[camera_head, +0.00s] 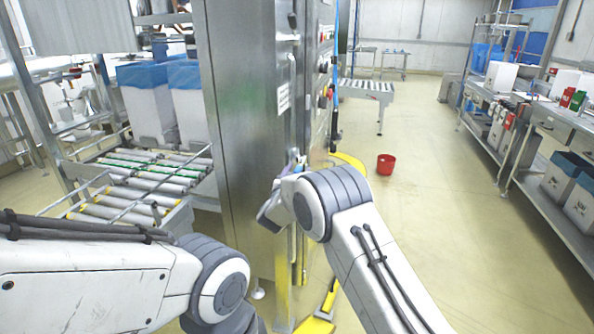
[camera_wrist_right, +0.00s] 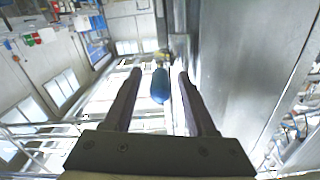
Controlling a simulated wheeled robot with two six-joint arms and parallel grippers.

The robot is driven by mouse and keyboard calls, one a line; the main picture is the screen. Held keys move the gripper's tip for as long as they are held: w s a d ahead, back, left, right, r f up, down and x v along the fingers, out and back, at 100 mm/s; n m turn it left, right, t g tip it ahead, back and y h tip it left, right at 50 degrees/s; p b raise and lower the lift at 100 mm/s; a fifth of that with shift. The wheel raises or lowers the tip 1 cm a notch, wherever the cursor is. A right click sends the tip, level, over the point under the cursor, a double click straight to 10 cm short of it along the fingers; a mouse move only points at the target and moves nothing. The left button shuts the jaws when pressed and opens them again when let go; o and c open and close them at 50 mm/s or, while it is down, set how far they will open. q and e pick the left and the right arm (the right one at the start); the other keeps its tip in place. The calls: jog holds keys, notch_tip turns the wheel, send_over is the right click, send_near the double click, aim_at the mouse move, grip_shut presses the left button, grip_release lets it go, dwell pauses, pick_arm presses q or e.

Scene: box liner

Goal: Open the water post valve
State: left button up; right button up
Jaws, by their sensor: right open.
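A small blue handle (camera_wrist_right: 160,86), which looks like the water post valve's, shows in the right wrist view with a brass-yellow fitting (camera_wrist_right: 162,57) beyond it. My right gripper (camera_wrist_right: 160,73) is open, with one finger on each side of the blue handle in the picture. Gaps show on both sides, and I cannot tell whether the handle is fully between the fingertips. In the head view my right wrist is close to the side of a tall steel cabinet (camera_head: 240,110), and its fingers are mostly hidden. My left gripper is out of view; only its arm shows at lower left.
A roller conveyor (camera_head: 150,180) with blue-lined boxes (camera_head: 142,100) stands left of the cabinet. A red bucket (camera_head: 386,164) sits on the open floor. A steel rack (camera_head: 545,130) with boxes runs along the right. A yellow floor piece (camera_head: 318,322) lies near the cabinet's foot.

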jog(key=shift+w, duration=0.1)
grip_shut()
dwell(1.4)
